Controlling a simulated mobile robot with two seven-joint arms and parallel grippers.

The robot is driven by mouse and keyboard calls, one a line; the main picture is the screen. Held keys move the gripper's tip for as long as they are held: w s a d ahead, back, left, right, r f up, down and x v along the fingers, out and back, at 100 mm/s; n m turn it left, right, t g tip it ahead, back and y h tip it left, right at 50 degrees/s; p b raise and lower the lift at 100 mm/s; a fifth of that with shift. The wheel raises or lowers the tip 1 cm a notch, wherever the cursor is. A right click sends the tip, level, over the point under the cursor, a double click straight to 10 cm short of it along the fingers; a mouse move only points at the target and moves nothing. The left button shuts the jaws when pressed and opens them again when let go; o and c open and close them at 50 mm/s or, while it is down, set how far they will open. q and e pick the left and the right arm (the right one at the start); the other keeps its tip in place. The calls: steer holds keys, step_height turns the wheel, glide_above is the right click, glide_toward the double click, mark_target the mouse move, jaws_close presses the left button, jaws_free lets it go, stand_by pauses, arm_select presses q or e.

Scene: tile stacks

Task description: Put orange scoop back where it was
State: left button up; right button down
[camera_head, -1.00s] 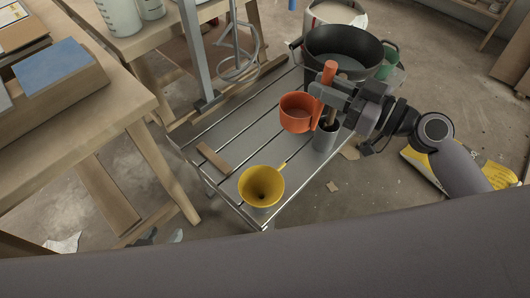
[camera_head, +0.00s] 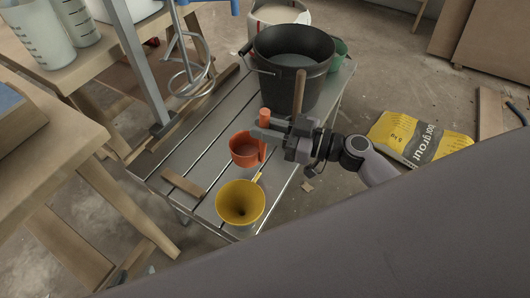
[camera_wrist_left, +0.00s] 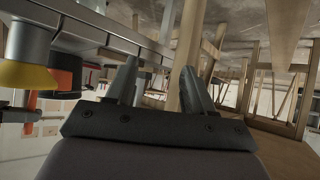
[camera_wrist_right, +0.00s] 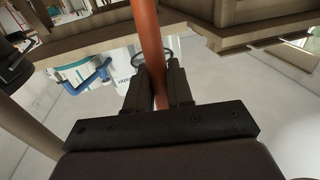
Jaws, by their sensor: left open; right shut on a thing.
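The orange scoop (camera_head: 243,158) is a round cup with an upright handle. It is over the slatted metal cart top (camera_head: 205,150), behind the yellow funnel (camera_head: 240,205); I cannot tell whether it touches the slats. My right gripper (camera_head: 264,136) is shut on its handle. In the right wrist view the orange handle (camera_wrist_right: 149,45) stands between the fingers of the right gripper (camera_wrist_right: 157,88). My left gripper (camera_wrist_left: 157,88) is open and empty in the left wrist view, with the yellow funnel (camera_wrist_left: 25,75) at that picture's left. It does not show in the head view.
A black bucket (camera_head: 300,75) stands at the cart's back, with an upright wooden handle (camera_head: 299,97) before it. A wooden strip (camera_head: 183,184) lies on the slats left of the funnel. A yellow bag (camera_head: 415,138) lies on the floor at right. Wooden benches stand left.

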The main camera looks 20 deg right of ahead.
mark_target(265, 149)
step_height(265, 149, down, 3)
steer(key=shift+f, duration=0.1)
step_height(265, 149, down, 3)
steer(key=shift+f+b, duration=0.2)
steer(key=shift+b, duration=0.55)
steer(key=shift+f, duration=0.3)
steer(key=c, duration=1.4)
jaws_free()
steer(key=shift+f+b, duration=0.1)
steer(key=shift+b, duration=0.2)
steer(key=o, duration=0.4)
arm_select(q)
steer(key=shift+w+d+r+t, duration=0.2)
steer(key=shift+w+d+t, duration=0.1)
steer(key=shift+w+d, duration=0.35)
steer(key=shift+s+r, duration=0.1)
